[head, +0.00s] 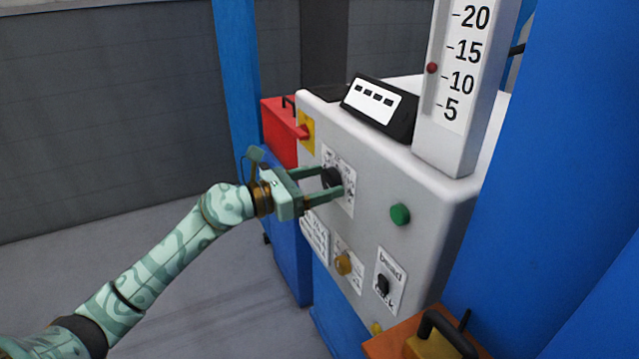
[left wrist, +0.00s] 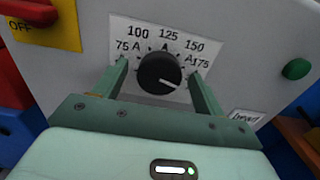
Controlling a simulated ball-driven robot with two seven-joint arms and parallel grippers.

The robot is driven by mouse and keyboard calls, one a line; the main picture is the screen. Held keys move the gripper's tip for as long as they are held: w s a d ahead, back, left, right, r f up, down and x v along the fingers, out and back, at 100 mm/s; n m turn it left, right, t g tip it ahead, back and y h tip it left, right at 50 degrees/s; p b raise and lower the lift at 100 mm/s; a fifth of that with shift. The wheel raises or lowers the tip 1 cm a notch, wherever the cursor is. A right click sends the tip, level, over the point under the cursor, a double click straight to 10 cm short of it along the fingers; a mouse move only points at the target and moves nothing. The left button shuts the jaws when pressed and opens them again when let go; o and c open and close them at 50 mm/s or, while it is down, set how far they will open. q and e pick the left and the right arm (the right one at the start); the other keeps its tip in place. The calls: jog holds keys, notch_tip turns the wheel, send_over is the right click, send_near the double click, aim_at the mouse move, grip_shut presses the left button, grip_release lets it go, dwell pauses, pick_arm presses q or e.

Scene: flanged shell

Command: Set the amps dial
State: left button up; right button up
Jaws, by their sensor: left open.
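The amps dial (head: 331,177) is a round black knob on a white scale plate on the front of a grey machine. In the left wrist view the dial (left wrist: 160,73) shows a white pointer line aimed right and slightly down, below the 175 mark. The scale plate (left wrist: 168,33) reads 75, 100, 125, 150 and 175. My left gripper (head: 334,181) is open, its fingers on either side of the dial. In the left wrist view a gap shows between each finger and the knob. My right gripper is not in view.
A red-handled switch on a yellow plate (head: 307,132) is left of the dial; a green button (head: 400,214) is right. Below are a yellow knob (head: 343,264) and a black switch (head: 382,285). A slider column (head: 465,90) and a black display box (head: 379,106) stand on top.

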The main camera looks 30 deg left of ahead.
pick_arm(q)
jog(key=c, duration=1)
jog(key=shift+r+n+p, duration=0.15)
jog(key=shift+n+p, duration=0.15)
jog(key=shift+p, duration=0.2)
jog(key=shift+r+n+p, duration=0.15)
jog(key=shift+n+p, duration=0.75)
jog(key=shift+p, duration=0.1)
jog(key=n+p, duration=0.3)
jog(key=shift+a+f+n, duration=0.1)
jog(key=shift+f+n, duration=0.1)
jog(key=shift+n, duration=0.4)
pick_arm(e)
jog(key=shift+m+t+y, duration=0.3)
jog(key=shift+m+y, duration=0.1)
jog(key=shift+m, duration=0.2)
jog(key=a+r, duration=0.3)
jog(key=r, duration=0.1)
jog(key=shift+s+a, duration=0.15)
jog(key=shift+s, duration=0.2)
pick_arm(q)
jog(key=shift+f, duration=0.15)
